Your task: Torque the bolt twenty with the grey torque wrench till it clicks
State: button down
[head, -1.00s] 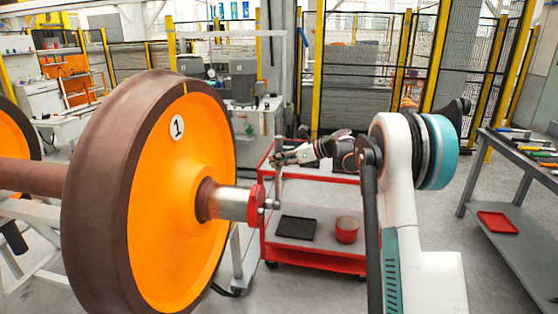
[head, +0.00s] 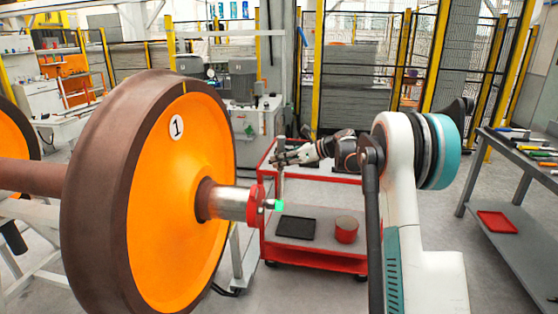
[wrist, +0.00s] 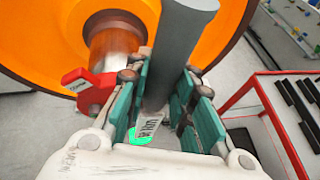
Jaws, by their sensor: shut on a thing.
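The grey torque wrench (head: 282,186) stands roughly upright in the head view at the end of the axle. Its thick grey handle (wrist: 184,35) passes between the teal finger pads in the wrist view. My gripper (head: 279,158) is shut on the wrench; its fingers also show in the wrist view (wrist: 167,72). The wrench's lower end meets the red axle-end piece (head: 255,206). This piece also shows in the wrist view (wrist: 86,90). A bright green patch (head: 274,205) glows at the wrench's lower end. Bolt twenty cannot be made out, and its number is not readable.
The orange wheel (head: 190,200) marked 1 fills the left of the head view. A red trolley (head: 315,262) with a black tray (head: 296,228) and red tin (head: 346,230) stands behind the wrench. A grey tool bench (head: 516,152) stands at the right.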

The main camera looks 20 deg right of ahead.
jog(key=shift+s+d, duration=0.6)
jog(key=shift+d, duration=0.25)
jog(key=shift+s+d, duration=0.55)
jog(key=shift+d, duration=0.35)
